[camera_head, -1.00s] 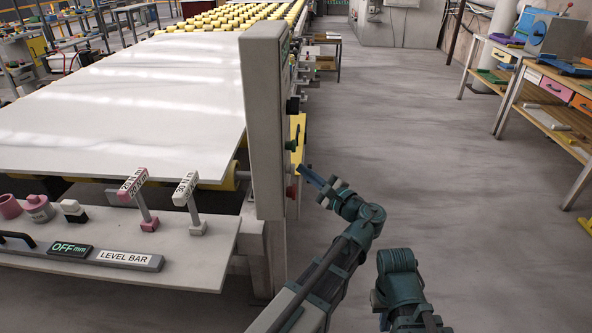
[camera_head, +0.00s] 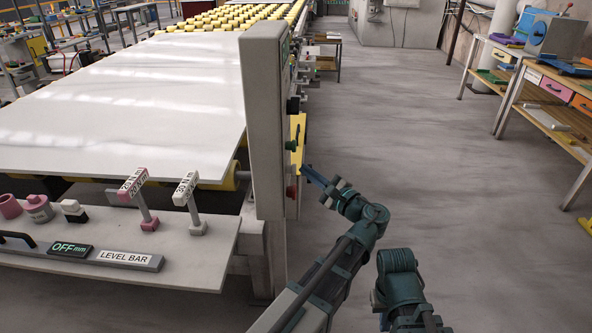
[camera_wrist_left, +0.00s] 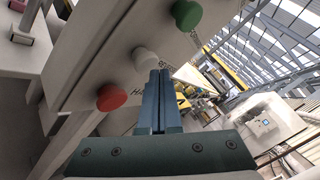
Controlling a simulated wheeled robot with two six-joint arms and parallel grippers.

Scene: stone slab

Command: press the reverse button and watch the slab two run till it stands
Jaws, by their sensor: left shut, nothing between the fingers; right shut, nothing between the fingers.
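A large pale slab (camera_head: 150,105) lies flat on the roller line at the left in the head view. A grey post (camera_head: 265,120) carries the control panel. In the left wrist view the panel shows a green button (camera_wrist_left: 186,13), a white button (camera_wrist_left: 144,57) and a red button (camera_wrist_left: 111,97). The head view also shows the green button (camera_head: 291,145) and the red button (camera_head: 291,191). My left gripper (camera_head: 306,168) is shut and empty; its fingertips (camera_wrist_left: 159,72) overlap the edge of the white button in the wrist view. I cannot tell whether they touch. My right gripper's fingers are not visible.
A shelf (camera_head: 120,240) at the front left holds a level bar (camera_head: 128,260), two upright label stands and pink pieces. Yellow rollers (camera_head: 250,15) run on behind the slab. Workbenches (camera_head: 545,100) stand at the right. The floor (camera_head: 420,130) between is clear.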

